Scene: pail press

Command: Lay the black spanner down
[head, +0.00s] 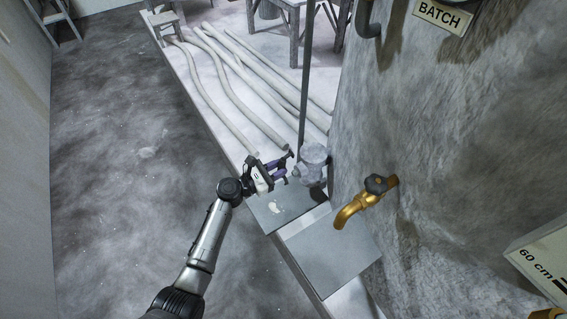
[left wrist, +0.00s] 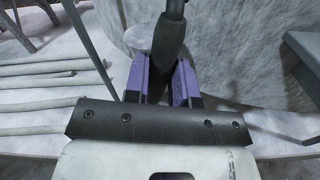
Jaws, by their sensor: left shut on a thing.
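My left gripper (head: 287,170) is over the low ledge beside the big grey vat. In the left wrist view its purple-padded fingers (left wrist: 162,85) are shut on a dark bar, which I take to be the black spanner (left wrist: 170,35). The bar runs up out of the top of that view, so its far end is hidden. In the head view the spanner is hard to make out against the fingers. My right gripper is not in view.
A grey round-topped fitting (head: 313,165) stands just right of the gripper, near a thin upright rod (head: 306,75). A brass tap (head: 362,205) juts from the vat (head: 450,140). A flat grey slab (head: 330,255) is bare below it. Several pale poles (head: 235,85) lie behind.

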